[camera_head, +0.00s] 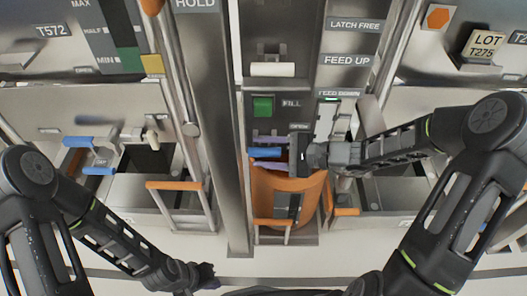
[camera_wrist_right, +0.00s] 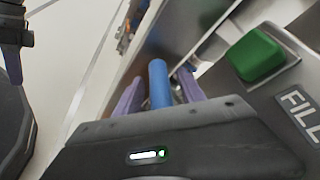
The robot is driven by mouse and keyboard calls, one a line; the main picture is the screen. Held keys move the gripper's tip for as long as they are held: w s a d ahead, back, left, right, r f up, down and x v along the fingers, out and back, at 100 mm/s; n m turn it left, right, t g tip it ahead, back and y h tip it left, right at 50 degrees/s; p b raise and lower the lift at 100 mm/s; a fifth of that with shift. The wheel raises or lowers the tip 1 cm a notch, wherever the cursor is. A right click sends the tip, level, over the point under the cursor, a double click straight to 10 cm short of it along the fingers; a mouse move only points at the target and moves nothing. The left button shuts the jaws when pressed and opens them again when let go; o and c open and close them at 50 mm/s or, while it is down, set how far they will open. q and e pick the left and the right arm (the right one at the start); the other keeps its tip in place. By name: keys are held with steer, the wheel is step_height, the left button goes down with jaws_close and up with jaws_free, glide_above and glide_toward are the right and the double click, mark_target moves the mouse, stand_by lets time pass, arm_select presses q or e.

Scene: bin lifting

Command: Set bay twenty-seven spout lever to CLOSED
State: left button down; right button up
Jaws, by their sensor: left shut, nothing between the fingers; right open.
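The middle bay has a blue spout lever bar (camera_head: 264,153) below a green FILL button (camera_head: 263,107). No bay number is readable there. My right gripper (camera_head: 268,152) reaches in from the right, open, with its purple fingers on either side of the bar. In the right wrist view the blue bar (camera_wrist_right: 158,82) lies between the two purple fingers, with gaps showing beside it. The gripper body hides the lever's mount. My left gripper (camera_head: 208,277) is shut and empty, low in the head view, away from the bays.
An orange bin (camera_head: 262,190) stands under the middle spout. A metal post (camera_head: 215,130) stands just left of it. The left bay has another blue lever (camera_head: 98,171) and an orange-handled frame (camera_head: 175,186). Pale floor lies open in front.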

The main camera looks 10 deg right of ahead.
steer(key=shift+c, duration=0.5)
jaws_close()
stand_by(0.8)
